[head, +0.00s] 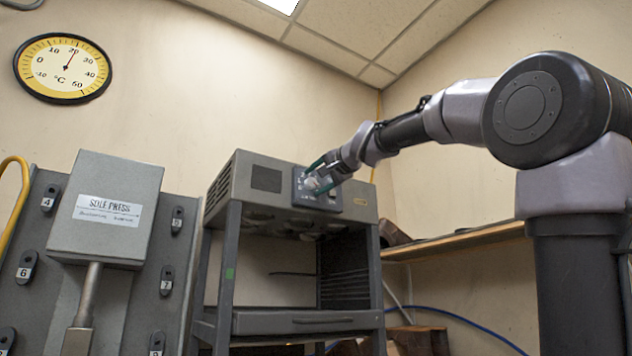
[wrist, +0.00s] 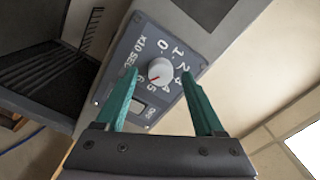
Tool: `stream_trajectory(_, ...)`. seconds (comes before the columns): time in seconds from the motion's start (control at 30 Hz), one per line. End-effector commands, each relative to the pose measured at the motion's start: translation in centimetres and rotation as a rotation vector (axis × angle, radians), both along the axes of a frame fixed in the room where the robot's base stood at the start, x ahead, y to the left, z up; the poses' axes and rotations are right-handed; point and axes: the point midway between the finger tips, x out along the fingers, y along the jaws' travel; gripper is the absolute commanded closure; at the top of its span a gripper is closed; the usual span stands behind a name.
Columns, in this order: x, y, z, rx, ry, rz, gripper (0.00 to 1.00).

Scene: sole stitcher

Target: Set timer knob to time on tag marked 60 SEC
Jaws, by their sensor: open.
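The timer knob (wrist: 160,70) is a round pale knob on a dark dial panel (wrist: 117,77) printed with numbers from 0 upward and "X10 SEC". A small red mark on the knob points toward the lower left, near the 5; the exact reading is hard to tell. My gripper (wrist: 160,76) is open, its green fingers on either side of the knob; contact is not clear. In the head view my gripper (head: 322,172) is at the panel (head: 330,200) on the grey machine's front, partly covering it. I see no tag reading 60 SEC.
The grey machine (head: 262,152) stands on a dark frame with a drawer (head: 300,321). A sole press (head: 105,235) with numbered tags stands at left. A wooden shelf (head: 450,240) runs at right. A switch (wrist: 136,106) sits below the dial, near the left finger.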

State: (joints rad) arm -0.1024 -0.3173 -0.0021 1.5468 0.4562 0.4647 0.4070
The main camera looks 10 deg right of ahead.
Motion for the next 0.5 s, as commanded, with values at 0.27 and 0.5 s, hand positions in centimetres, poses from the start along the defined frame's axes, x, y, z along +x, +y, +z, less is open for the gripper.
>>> stream_trajectory(0.27, -4.9, -1.6, 0.1, 0.001, -0.003, -0.002, 0.30)
stream_trajectory(0.5, -8.7, -2.9, 0.0, 0.001, -0.002, -0.001, 0.30)
